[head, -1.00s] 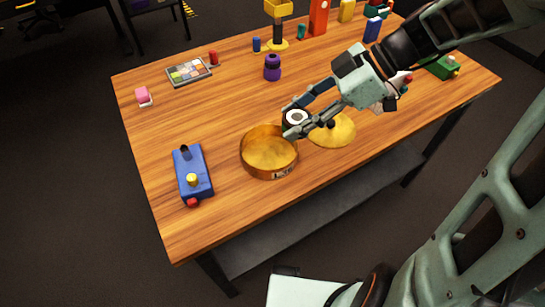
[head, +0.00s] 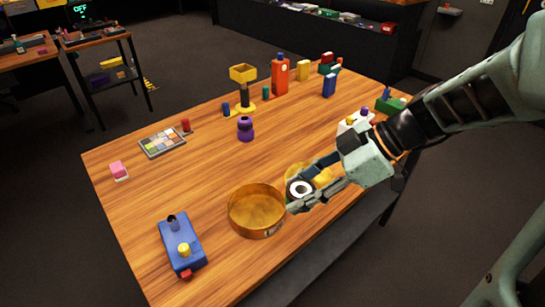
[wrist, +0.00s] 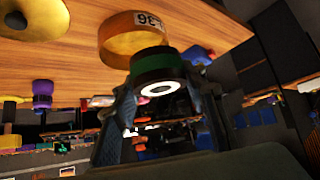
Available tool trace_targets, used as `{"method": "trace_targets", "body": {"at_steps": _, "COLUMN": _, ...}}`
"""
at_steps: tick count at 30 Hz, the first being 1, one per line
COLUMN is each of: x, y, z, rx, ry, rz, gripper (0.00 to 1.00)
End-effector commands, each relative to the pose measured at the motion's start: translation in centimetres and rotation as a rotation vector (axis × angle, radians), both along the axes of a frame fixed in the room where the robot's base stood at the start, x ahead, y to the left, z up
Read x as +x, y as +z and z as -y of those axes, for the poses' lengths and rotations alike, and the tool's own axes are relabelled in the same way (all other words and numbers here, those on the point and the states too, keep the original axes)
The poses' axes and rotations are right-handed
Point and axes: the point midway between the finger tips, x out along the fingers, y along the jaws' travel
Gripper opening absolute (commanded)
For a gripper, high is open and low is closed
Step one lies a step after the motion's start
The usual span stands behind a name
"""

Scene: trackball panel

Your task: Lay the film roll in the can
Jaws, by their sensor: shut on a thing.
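The film roll (head: 300,188) is a dark disc with a white ring in its middle. My gripper (head: 302,194) is shut on it, to the right of the can in the head view. In the wrist view the roll (wrist: 158,70) shows a green band and sits between my fingers. The can (head: 257,211) is a round, open, orange-brown tin on the table, and it looks empty. In the wrist view the can (wrist: 115,42) carries a label reading "36". A yellow round lid (head: 296,170) lies behind my gripper, partly hidden by it.
A blue box with knobs (head: 182,245) lies left of the can. A purple object (head: 245,129), a colour-chip tray (head: 162,142), a pink block (head: 118,170) and a yellow stand (head: 243,90) are farther back.

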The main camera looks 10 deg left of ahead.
Motion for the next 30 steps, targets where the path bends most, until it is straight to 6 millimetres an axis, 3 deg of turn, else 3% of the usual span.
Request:
{"method": "trace_targets", "body": {"at_steps": 7, "x": 2.1, "y": -3.0, "z": -6.0, "rx": 0.003, "ry": 0.006, "rz": -0.004, "gripper": 0.15}}
{"method": "trace_targets", "body": {"at_steps": 12, "x": 3.1, "y": -6.2, "z": -8.1, "rx": 0.002, "ry": 0.003, "rz": -0.004, "gripper": 0.15}}
{"method": "trace_targets", "body": {"at_steps": 22, "x": 3.8, "y": -8.4, "z": -9.8, "rx": 0.002, "ry": 0.001, "rz": -0.003, "gripper": 0.15}}
{"method": "trace_targets", "body": {"at_steps": 30, "x": 4.0, "y": -11.7, "z": -10.0, "rx": 0.001, "ry": 0.000, "rz": -0.001, "gripper": 0.15}}
